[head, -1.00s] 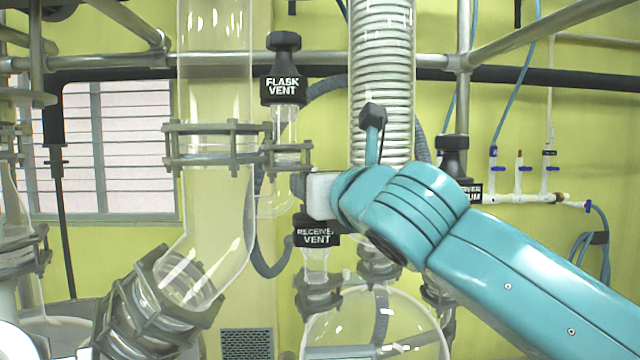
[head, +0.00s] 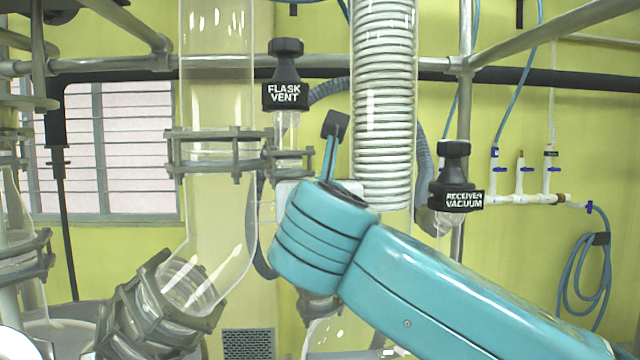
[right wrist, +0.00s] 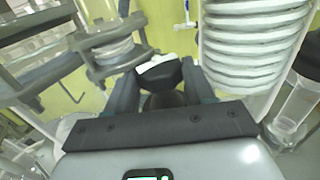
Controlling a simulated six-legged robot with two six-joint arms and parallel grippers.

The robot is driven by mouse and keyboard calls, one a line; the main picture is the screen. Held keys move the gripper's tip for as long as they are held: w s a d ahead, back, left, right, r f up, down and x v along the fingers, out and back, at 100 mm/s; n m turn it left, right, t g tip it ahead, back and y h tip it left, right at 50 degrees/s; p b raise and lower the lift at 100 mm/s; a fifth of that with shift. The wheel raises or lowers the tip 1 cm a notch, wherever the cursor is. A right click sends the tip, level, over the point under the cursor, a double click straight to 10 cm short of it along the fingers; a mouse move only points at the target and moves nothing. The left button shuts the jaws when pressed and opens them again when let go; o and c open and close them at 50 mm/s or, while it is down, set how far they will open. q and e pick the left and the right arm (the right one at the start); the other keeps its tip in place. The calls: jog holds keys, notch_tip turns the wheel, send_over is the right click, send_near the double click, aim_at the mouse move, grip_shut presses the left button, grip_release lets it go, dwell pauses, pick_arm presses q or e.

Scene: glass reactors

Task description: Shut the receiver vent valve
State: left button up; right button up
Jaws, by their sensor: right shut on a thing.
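The black receiver vent valve knob (right wrist: 160,77) shows in the right wrist view between the two dark fingers of my right gripper (right wrist: 160,85). The fingers are shut on the knob, one on each side. In the head view the valve and its label are hidden behind my teal right wrist, and so are the fingertips. I cannot tell from the frames how far the knob is turned. My left gripper is not in view.
The flask vent valve (head: 286,75) stands up and left of my right wrist. The receiver vacuum valve (head: 456,180) is to the right. The wide glass tube (head: 216,105) and coiled condenser (head: 384,100) are close by. A round glass vessel (head: 345,342) is below.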

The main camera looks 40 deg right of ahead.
jog(key=m+g+h+p, duration=0.3)
jog(key=shift+w+a+r+h+p, duration=0.2)
jog(key=shift+r+h+p, duration=0.1)
jog(key=shift+h, duration=0.1)
jog(key=shift+w+f+m+g+h+p, duration=0.1)
jog(key=shift+f+m+g+h+p, duration=0.05)
jog(key=shift+m+g+h+p, duration=0.55)
jog(key=shift+f+m+g+h+p, duration=0.1)
jog(key=shift+m+g+h+p, duration=0.3)
jog(key=shift+g+p, duration=0.45)
jog(key=o, duration=0.7)
jog(key=shift+o, duration=0.3)
jog(key=shift+f, duration=0.1)
jog(key=b+v, duration=0.2)
jog(key=v, duration=1.4)
jog(key=shift+r, duration=0.2)
jog(key=shift+a, duration=0.1)
